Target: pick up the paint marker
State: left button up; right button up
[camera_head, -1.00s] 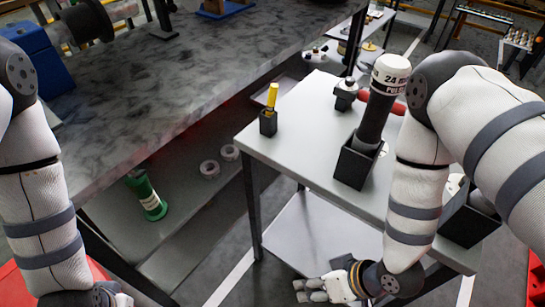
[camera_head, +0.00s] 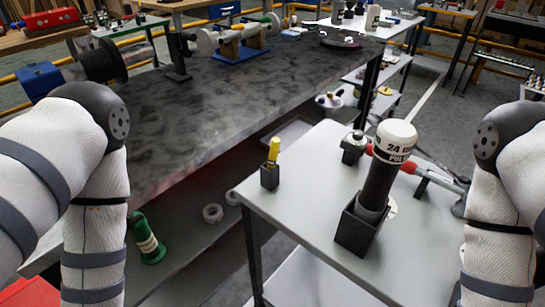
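A yellow marker (camera_head: 273,150), which looks like the paint marker, stands upright in a small black holder (camera_head: 269,178). The holder is near the left corner of the grey side table (camera_head: 310,197). The marker's lower part is hidden inside the holder. My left arm comes down at the left side and my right arm at the right side. Both grippers are below the picture's edge and out of view.
A large black cylinder with a white cap (camera_head: 396,138) stands in a black box (camera_head: 357,231) right of the marker. A red-handled tool (camera_head: 405,164) lies behind it. The dark workbench (camera_head: 190,120) is to the left. The table between holder and box is clear.

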aim_at(275, 145)
jog(key=k+j+z, duration=0.15)
jog(key=z, duration=0.2)
jog(key=k+z, duration=0.3)
jog(key=z, duration=0.4)
jog(key=i+l, duration=0.05)
